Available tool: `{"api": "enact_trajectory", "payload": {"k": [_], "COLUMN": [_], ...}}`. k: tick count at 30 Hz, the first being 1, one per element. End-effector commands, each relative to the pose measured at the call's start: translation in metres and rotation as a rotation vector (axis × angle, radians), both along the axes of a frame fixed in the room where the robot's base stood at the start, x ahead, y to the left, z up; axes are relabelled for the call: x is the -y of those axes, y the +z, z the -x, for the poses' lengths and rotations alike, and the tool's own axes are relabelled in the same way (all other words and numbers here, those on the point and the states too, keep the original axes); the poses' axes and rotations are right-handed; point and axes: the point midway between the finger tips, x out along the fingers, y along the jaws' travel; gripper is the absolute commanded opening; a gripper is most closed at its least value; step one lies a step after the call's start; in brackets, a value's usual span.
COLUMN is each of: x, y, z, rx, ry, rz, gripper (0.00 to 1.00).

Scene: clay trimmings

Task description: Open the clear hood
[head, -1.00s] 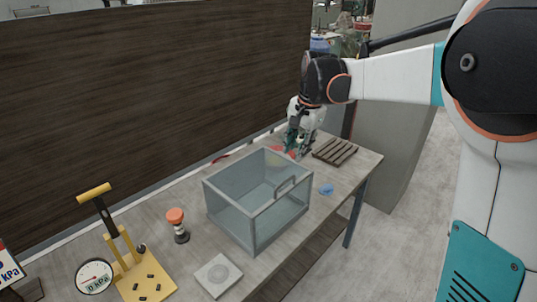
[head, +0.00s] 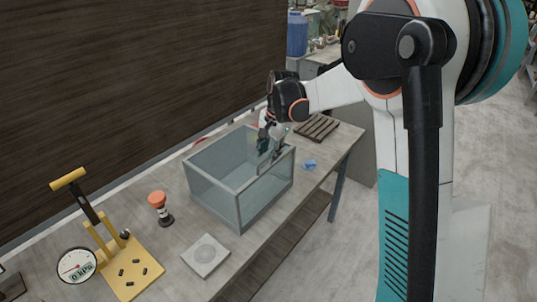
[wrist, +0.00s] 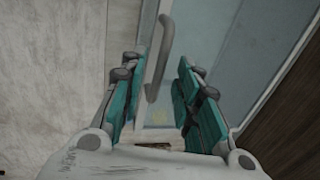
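The clear hood (head: 222,200) is a see-through box with grey edges on the table, and it looks closed. Its grey bar handle (head: 272,163) is at the near right upper edge. My gripper (head: 266,148) is over that edge, close to the handle, and partly covers it. In the wrist view my gripper (wrist: 163,88) is open, with its two teal fingers apart. The handle (wrist: 162,55) lies in the gap, nearer the left finger. I cannot tell whether a finger touches it.
A yellow hand press (head: 125,262) with a kPa gauge (head: 77,265), an orange-topped post (head: 158,203) and a pale square plate (head: 205,255) stand left of the hood. A slatted wooden rack (head: 316,127) and a blue scrap (head: 309,165) lie right. A dark wall panel (head: 120,80) rises behind.

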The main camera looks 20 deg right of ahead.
Motion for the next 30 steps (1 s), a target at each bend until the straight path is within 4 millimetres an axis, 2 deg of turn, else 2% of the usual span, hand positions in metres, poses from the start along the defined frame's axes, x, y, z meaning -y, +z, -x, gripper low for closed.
{"api": "enact_trajectory", "payload": {"k": [11, 12, 15, 16, 25, 30], "x": [-0.001, -0.001, -0.001, -0.001, -0.002, -0.01], "y": [-0.006, -0.006, -0.006, -0.006, -0.003, 0.01], "z": [-0.001, -0.001, -0.001, -0.001, -0.003, -0.012], "rx": [0.0, 0.0, 0.0, 0.0, -0.006, -0.04], "ry": [0.0, 0.0, 0.0, 0.0, 0.001, 0.002], "rz": [0.0, 0.0, 0.0, 0.0, 0.003, 0.03], "gripper": [0.3, 0.25, 0.03, 0.0, 0.0, 0.0]}}
